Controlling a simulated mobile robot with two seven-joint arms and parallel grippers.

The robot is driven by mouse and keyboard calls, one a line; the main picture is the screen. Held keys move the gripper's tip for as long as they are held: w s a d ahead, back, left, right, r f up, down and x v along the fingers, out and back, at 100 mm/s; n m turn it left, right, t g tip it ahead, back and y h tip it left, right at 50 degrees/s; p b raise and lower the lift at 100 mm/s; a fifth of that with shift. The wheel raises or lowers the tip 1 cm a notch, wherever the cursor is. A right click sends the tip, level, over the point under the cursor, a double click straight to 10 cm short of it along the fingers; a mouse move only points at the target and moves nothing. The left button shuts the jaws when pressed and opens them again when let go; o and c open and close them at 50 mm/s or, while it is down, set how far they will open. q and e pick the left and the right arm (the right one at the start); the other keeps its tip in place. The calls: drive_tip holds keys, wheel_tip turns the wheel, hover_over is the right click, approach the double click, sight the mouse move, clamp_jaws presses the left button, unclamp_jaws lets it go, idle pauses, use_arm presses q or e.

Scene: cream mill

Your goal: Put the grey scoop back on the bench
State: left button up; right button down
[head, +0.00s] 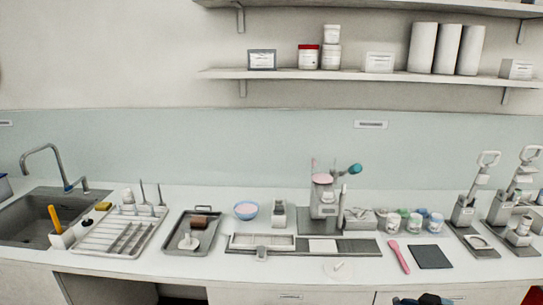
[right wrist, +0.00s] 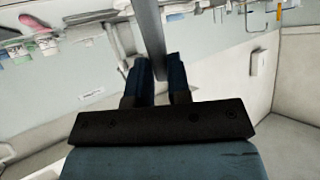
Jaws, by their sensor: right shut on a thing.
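My right gripper (right wrist: 161,66) is shut on a flat grey bar in the right wrist view. I take this bar to be the handle of the grey scoop (right wrist: 149,32); it runs out of the top of the picture, and its bowl is not in view. The white bench (head: 290,271) runs across the head view. In the right wrist view the bench shows tilted in the upper left, apart from the gripper. Something dark blue, probably part of my right arm, shows at the bottom edge of the head view. My left gripper is in neither view.
A pink spatula (head: 398,256) and a dark square mat (head: 430,257) lie on the bench at right of centre. Several lidded jars stand behind them. A grey tray (head: 170,246), a drying rack (head: 90,242) and a sink (head: 30,236) are at left. Bare bench shows along the front.

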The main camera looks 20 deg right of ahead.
drive_tip(key=w+a+m+h, duration=0.2)
drive_tip(key=w+a, duration=0.3)
drive_tip(key=a, duration=0.3)
drive_tip(key=s+a+r+m+h+p, duration=0.1)
drive_tip(key=s+a+r+h+p, duration=0.1)
drive_tip(key=a+r, duration=0.5)
drive_tip(key=a+p, duration=0.1)
drive_tip(key=a, duration=0.2)
drive_tip(key=shift+s+m+t+p, duration=0.2)
drive_tip(key=shift+m+t+p, duration=0.1)
drive_tip(key=shift+m+t, duration=0.1)
